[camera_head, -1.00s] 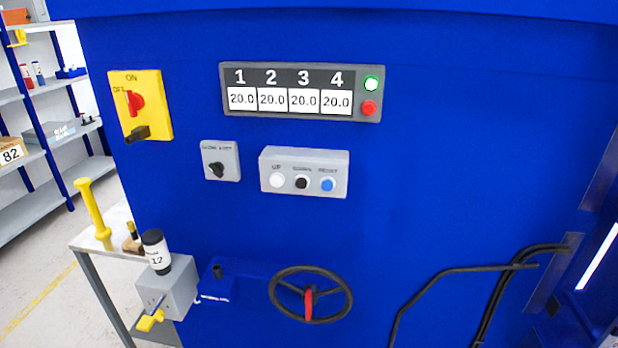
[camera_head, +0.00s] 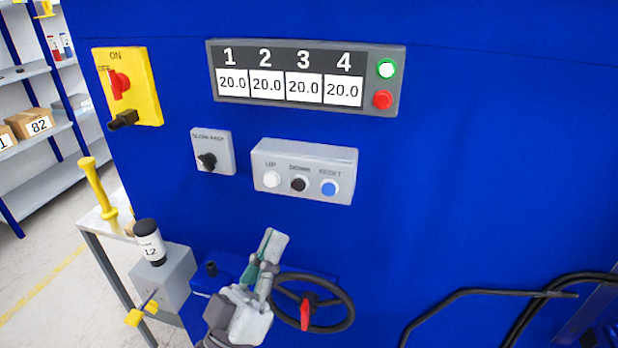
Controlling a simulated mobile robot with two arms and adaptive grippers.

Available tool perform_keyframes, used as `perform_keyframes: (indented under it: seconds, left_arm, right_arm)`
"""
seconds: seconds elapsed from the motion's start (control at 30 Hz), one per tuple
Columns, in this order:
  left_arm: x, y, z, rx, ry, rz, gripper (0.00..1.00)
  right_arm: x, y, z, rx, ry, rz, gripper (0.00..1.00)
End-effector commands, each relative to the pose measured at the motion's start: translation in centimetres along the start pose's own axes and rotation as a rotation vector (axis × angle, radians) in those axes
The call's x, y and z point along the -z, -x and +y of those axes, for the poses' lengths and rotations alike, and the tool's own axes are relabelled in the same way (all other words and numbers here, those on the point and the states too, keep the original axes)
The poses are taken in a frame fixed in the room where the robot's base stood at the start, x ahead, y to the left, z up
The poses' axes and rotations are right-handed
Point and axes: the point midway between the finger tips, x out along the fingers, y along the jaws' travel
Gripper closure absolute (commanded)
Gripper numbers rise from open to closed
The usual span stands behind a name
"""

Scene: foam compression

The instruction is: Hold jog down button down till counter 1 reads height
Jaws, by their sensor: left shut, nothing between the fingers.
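The grey jog box (camera_head: 305,165) is on the blue machine front, with a white UP button (camera_head: 271,179), a black DOWN button (camera_head: 299,184) and a blue RESET button (camera_head: 329,188). The counter panel (camera_head: 305,76) is above it; counter 1 (camera_head: 232,83) reads 20.0, as do counters 2, 3 and 4. My left gripper (camera_head: 272,240) is shut and empty, pointing up below the jog box, in front of the handwheel's left side. It is apart from the buttons. My right gripper is out of view.
A black handwheel (camera_head: 345,310) with a red handle is low on the machine. A slow/fast switch (camera_head: 213,153) and a yellow ON/OFF switch (camera_head: 130,87) are to the left. A small table (camera_head: 96,222) and shelves stand at left. Black pipes run at lower right.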

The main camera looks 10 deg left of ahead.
Motion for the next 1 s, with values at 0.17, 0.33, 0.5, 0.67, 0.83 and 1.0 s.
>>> perform_keyframes:
  seconds: [0.17,0.33,0.5,0.67,0.83,1.0]
  left_arm:
    - [1.8,-0.3,0.9,-0.025,0.006,0.04,1.0]
    - [1.9,-0.3,1.0,-0.026,0.007,0.042,1.0]
    - [1.8,-0.4,0.9,-0.025,0.007,0.041,1.0]
    - [1.4,-1.0,0.5,-0.026,0.005,0.042,1.0]
    - [0.4,-2.6,-0.5,-0.026,0.005,0.043,1.0]
    - [-0.8,-4.4,-1.8,-0.026,0.006,0.043,1.0]
  right_arm:
    - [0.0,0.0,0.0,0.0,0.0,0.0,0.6]
    - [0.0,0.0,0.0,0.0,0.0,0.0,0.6]
    - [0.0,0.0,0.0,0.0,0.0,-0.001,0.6]
    - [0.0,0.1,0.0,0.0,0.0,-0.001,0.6]
    - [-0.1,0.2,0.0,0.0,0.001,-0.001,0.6]
    - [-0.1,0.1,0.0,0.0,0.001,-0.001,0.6]
